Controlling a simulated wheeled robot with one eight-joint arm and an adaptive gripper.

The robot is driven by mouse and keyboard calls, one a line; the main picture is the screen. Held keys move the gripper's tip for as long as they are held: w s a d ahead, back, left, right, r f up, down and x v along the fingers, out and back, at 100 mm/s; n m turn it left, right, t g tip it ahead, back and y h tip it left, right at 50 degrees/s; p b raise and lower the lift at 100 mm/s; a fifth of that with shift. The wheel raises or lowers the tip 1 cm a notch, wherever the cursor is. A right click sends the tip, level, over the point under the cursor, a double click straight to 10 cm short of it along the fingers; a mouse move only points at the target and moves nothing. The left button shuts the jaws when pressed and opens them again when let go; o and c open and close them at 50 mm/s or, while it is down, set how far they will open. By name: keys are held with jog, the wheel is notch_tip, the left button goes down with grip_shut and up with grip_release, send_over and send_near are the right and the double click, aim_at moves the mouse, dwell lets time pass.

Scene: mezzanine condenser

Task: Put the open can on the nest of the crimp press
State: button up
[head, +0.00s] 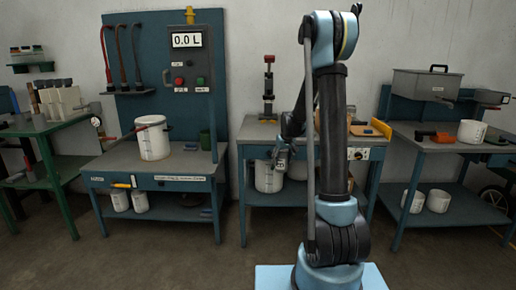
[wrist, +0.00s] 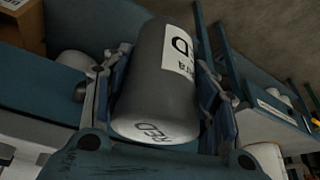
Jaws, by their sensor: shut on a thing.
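My gripper (head: 282,156) is in front of the middle bench, around the height of its front edge. In the wrist view my gripper (wrist: 160,105) is shut on a grey can (wrist: 158,80), with a finger on each side. The can has a white label with dark lettering and "RED" on its near end. It looks tilted in this view, and its far end is cut off from sight. In the head view the can is too small to make out. The crimp press (head: 268,88), a dark upright stand with a red top, stands on the middle bench. Its nest cannot be made out.
The middle bench (head: 257,131) also holds a wooden box and an orange item behind my arm. White buckets (head: 268,176) stand on its lower shelf. The left bench carries a white bucket (head: 152,137) by a blue panel. The right bench has a grey lidded box (head: 427,84).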

jog(key=s+d+f+m+h, duration=0.1)
jog(key=d+f+m, duration=0.2)
jog(key=d+f, duration=0.4)
jog(key=s+f, duration=0.6)
jog(key=f, duration=0.2)
jog(key=shift+s+f, duration=0.2)
jog(key=shift+s, duration=0.05)
